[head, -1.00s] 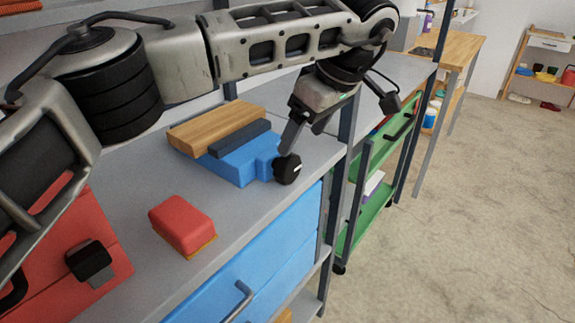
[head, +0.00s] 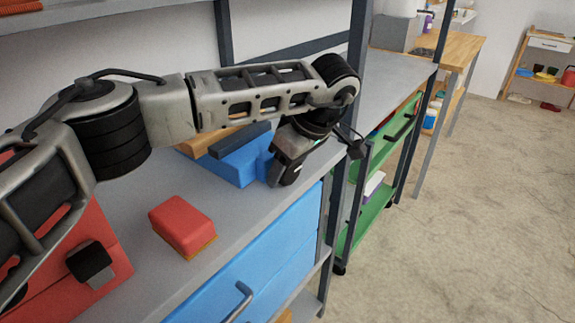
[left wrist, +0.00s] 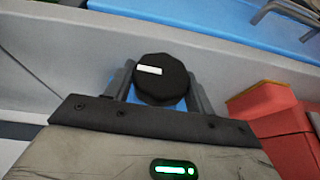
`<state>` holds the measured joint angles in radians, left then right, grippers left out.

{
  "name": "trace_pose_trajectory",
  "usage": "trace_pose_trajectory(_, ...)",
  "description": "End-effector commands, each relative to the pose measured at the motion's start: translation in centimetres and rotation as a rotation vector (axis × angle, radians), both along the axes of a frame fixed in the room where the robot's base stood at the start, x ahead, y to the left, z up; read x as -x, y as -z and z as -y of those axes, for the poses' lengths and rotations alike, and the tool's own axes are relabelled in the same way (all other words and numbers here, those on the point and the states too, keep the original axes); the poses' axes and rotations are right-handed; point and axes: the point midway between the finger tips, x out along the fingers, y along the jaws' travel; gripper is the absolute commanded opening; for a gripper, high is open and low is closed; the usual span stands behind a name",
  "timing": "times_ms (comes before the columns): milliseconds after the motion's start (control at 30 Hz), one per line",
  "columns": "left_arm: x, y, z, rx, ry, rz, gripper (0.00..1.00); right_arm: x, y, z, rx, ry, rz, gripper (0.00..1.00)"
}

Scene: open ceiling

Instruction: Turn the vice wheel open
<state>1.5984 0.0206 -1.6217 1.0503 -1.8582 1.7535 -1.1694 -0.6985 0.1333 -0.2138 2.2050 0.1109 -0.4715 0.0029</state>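The blue vice (head: 238,165) sits on the grey shelf top, with a dark jaw bar and a wooden block behind it, partly hidden by my left arm. Its black wheel (head: 293,176) faces the shelf's front edge and is mostly covered by my gripper. In the left wrist view the wheel (left wrist: 160,82) is a dark round knob with a white mark near its top left. My left gripper (head: 287,178) is at the wheel, its fingers spread on either side of it. A firm grip does not show. My right gripper is out of view.
A red block (head: 183,226) lies on the shelf top (head: 135,215) left of the vice. A red box (head: 70,250) stands at the near left. Blue drawers (head: 265,255) are below, and a dark post (head: 352,120) rises to the right. The floor at right is clear.

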Motion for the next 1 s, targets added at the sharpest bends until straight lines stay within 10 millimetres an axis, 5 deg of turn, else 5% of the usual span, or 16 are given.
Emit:
trace_pose_trajectory(767, 0.0, -0.1, -0.1, 0.069, -0.002, 0.105, 0.32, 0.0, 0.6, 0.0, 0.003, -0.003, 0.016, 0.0)
trace_pose_trajectory(800, 0.0, -0.1, -0.1, 0.069, -0.003, 0.105, 0.63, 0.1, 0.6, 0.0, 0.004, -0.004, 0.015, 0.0)
trace_pose_trajectory(833, 0.0, -0.1, -0.1, 0.069, -0.003, 0.105, 0.71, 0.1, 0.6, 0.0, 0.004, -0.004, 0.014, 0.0)
trace_pose_trajectory(1000, 0.0, -0.1, 0.0, 0.069, -0.001, 0.104, 0.76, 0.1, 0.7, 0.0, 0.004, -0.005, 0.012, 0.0)
